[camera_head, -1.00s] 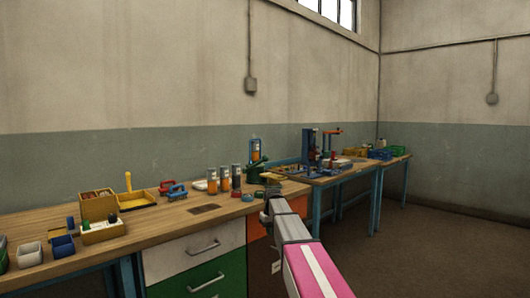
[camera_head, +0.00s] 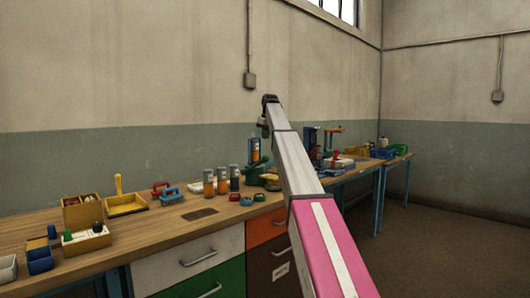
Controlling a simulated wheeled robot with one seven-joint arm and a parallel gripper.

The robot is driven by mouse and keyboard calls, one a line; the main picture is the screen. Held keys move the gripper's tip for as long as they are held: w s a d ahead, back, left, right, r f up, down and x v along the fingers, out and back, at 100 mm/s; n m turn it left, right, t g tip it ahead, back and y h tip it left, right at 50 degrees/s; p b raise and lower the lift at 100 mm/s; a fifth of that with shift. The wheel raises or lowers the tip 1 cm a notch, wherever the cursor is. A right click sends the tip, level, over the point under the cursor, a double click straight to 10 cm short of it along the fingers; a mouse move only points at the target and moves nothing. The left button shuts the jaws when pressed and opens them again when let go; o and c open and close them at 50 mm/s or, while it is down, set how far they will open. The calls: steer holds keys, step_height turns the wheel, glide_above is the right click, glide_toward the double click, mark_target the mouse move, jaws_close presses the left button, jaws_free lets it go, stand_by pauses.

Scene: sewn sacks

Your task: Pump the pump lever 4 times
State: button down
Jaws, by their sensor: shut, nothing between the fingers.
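A small device that looks like the pump stands at the back of the wooden workbench (camera_head: 150,230). It shows a green body (camera_head: 256,171) and an upright blue part with orange (camera_head: 254,149) behind it. My arm rises in front of its right side, and I cannot make out the lever clearly. My gripper (camera_head: 265,124) is raised, small and dark, above the device in the picture and apart from it. It is shut with nothing in it.
Several orange-and-grey cylinders (camera_head: 222,180) stand left of the green body. Red and green rings (camera_head: 259,197) lie in front. A second blue-legged table (camera_head: 346,178) holds equipment at right.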

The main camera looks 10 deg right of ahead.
steer(key=r, duration=0.1)
steer(key=w+r, duration=0.1)
steer(key=r, duration=0.2)
steer(key=shift+w+d+r, duration=0.1)
steer(key=shift+w+r, duration=0.2)
steer(key=shift+w, duration=0.05)
steer(key=shift+f, duration=0.1)
steer(key=x, duration=0.8)
steer(key=d+x, duration=0.1)
steer(key=x, duration=0.3)
steer(key=shift+s+a+f, duration=0.15)
steer(key=shift+s+f, duration=0.1)
steer(key=shift+f, duration=0.7)
